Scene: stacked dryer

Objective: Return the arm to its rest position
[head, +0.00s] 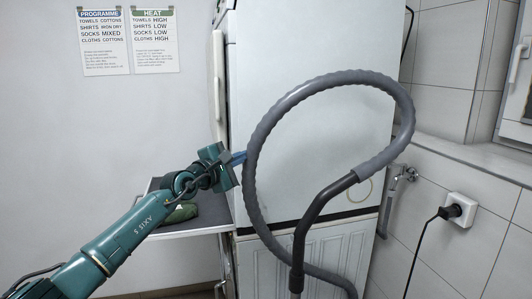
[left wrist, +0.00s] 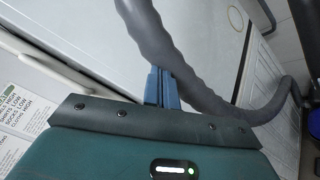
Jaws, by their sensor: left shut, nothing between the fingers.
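My left arm comes in from the lower left in the head view, stretched toward the white stacked dryer (head: 310,130). My left gripper (head: 239,157) is at the left edge of the grey hose loop. In the left wrist view the blue fingers of the left gripper (left wrist: 162,86) are together with nothing between them. The grey hose (left wrist: 185,85) passes close beyond the fingers; I cannot tell whether they touch it. My right gripper is not in view.
A ribbed grey vacuum hose (head: 290,100) with a dark tube (head: 305,225) stands before the dryer. A tap (head: 398,180) and a plugged-in socket (head: 458,210) are on the right wall.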

